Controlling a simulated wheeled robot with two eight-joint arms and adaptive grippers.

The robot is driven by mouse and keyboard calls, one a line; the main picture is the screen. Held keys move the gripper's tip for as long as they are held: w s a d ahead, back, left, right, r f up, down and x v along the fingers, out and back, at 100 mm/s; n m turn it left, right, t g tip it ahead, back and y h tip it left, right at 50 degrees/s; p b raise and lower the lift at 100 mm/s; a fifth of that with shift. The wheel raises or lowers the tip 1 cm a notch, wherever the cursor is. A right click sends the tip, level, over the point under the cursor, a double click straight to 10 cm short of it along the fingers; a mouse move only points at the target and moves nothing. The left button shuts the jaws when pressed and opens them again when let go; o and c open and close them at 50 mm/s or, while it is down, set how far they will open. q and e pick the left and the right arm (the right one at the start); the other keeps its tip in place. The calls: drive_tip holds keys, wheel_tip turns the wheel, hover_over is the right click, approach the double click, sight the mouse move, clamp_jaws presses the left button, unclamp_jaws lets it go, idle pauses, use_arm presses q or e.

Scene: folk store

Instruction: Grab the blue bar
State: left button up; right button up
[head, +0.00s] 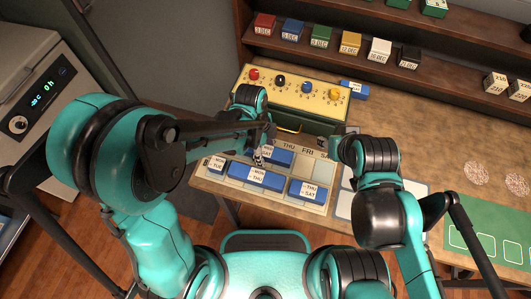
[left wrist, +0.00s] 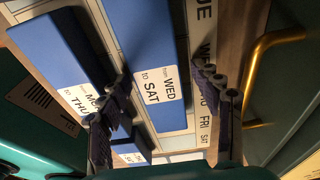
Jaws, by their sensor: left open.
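Several blue bars with white day labels lie on the pale day board (head: 319,172). The MON to THU bar (head: 240,172) is in front, the THU to SAT bar (head: 320,194) to its right, and a MON to TUE bar (head: 215,164) at the left. The WED to SAT bar (head: 283,158) is behind, partly hidden by my left gripper (head: 261,152). In the left wrist view, my left gripper (left wrist: 162,82) is open, its fingertips either side of the WED to SAT bar (left wrist: 145,35). The MON to THU bar (left wrist: 50,55) is beside the left finger.
A yellow box (head: 300,93) with coloured knobs stands just behind the board. A brass handle (left wrist: 262,60) is right of the fingers. Coloured blocks (head: 321,37) line the shelf. A green mat (head: 480,235) lies at right.

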use_arm(q)
drive_tip(key=c, duration=1.4)
drive_tip(key=shift+o, duration=0.2)
drive_tip(key=shift+r, duration=0.15)
